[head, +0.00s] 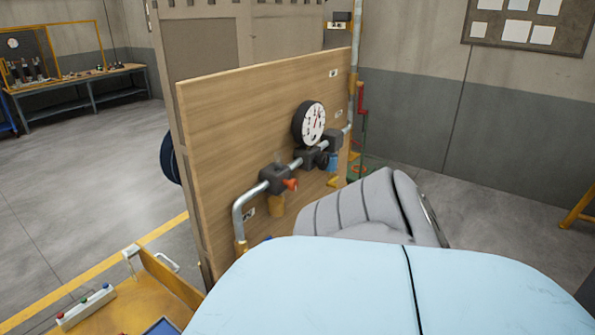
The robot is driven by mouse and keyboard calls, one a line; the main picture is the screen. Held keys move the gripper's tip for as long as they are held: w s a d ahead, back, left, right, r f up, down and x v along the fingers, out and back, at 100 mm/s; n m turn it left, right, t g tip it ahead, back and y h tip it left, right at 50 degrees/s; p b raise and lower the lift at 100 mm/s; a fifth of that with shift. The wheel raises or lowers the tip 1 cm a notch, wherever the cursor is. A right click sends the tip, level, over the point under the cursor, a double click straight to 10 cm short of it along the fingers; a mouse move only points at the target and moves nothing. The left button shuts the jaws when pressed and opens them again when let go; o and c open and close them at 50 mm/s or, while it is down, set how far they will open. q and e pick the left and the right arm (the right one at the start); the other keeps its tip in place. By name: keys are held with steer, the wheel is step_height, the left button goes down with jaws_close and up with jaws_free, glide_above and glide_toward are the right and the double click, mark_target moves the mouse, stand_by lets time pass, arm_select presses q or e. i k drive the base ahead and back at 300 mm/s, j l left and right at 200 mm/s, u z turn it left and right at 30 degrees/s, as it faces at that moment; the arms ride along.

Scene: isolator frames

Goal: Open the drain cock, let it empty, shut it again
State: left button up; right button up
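A wooden board (228,122) stands upright and carries a metal pipe (243,213) with several dark fittings. A dark block (270,179) on the pipe has an orange-red handle (290,184) at its side and an amber cup (277,205) below it. A round gauge (315,122) with a white face and red needle sits above the pipe. A blue part (333,161) and a yellow part (333,181) hang farther along. I cannot tell which small fitting is the drain cock, or whether it is open. Neither gripper shows; my light blue and grey arm parts cover the lower middle.
A yellow-orange cart or tray (165,275) with a strip of coloured buttons (86,306) stands at lower left. A red handle (361,97) is on the vertical pipe behind the board. A workbench (85,80) is far left. The floor (100,190) left of the board is clear.

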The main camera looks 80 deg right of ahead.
mark_target(333, 177)
steer(key=z, duration=2.8)
steer(key=l, duration=0.4)
steer(key=i+l+z, duration=0.1)
steer(key=l, duration=0.25)
